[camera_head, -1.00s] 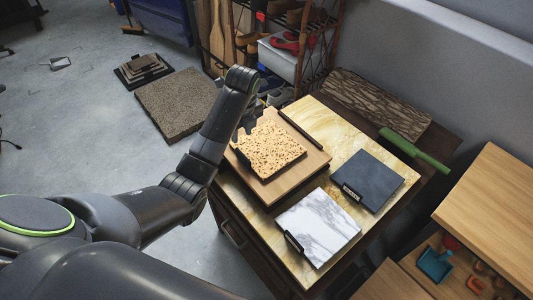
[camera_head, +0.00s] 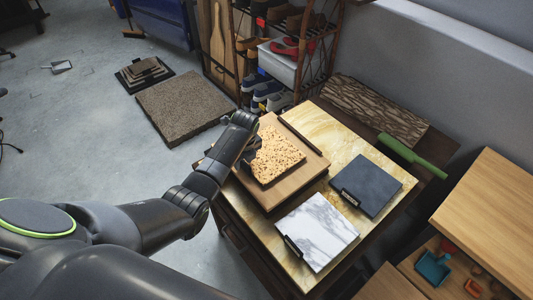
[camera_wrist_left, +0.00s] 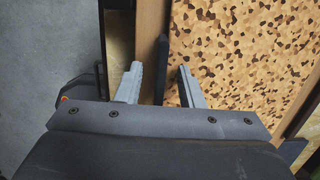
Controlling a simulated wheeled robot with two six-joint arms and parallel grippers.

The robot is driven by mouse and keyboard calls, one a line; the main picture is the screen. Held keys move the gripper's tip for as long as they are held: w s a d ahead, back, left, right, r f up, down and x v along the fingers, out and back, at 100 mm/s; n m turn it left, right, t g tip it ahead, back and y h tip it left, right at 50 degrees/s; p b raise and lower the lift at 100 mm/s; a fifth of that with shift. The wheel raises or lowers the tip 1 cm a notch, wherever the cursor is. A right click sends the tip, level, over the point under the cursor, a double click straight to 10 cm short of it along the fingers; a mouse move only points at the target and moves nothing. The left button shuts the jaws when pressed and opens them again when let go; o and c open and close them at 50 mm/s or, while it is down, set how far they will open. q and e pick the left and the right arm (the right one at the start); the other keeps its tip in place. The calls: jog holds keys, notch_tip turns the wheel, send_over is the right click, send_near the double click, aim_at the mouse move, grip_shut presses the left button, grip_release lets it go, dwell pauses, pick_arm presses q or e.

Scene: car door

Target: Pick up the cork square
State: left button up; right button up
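The cork square (camera_head: 277,155) is a speckled tan tile lying on a wooden board (camera_head: 303,182) on the table. In the left wrist view the cork square (camera_wrist_left: 245,55) fills the upper right. A dark strip (camera_wrist_left: 161,65) runs along its left edge. My left gripper (camera_head: 252,158) is at the cork's left edge in the head view. In the left wrist view its two fingers (camera_wrist_left: 161,84) are apart, with the strip between them and visible gaps on both sides. The gripper's tips are partly hidden in the head view. My right gripper is not in view.
A white marble square (camera_head: 318,230) and a dark slate square (camera_head: 366,185) lie on the same table (camera_head: 322,118). A dark bar (camera_head: 299,134) lies along the board's far edge. A shoe rack (camera_head: 327,62) stands beyond.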

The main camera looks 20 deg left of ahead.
pick_arm(q)
jog(key=shift+f, duration=0.15)
grip_shut()
dwell(0.4)
